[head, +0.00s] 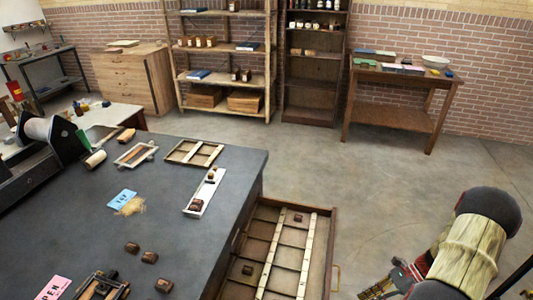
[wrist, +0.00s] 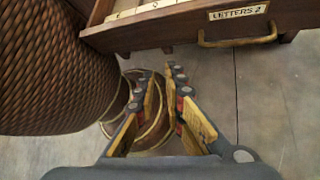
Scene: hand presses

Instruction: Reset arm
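My arm reaches in at the lower right of the head view, with my gripper (head: 382,288) low down near the bottom edge, to the right of an open drawer (head: 312,265). In the wrist view my gripper (wrist: 162,78) points toward the floor just in front of the drawer front (wrist: 185,30). Its two fingers with yellow pads stand apart, with a gap between the tips. Nothing is held between them.
The drawer has a brass handle (wrist: 238,42) and a "LETTERS 2" label (wrist: 238,12). A dark worktable (head: 165,205) with blocks, trays and cards stands at left. Shelves (head: 225,75) and a wooden side table (head: 400,78) line the brick wall. The floor (head: 330,165) between is clear.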

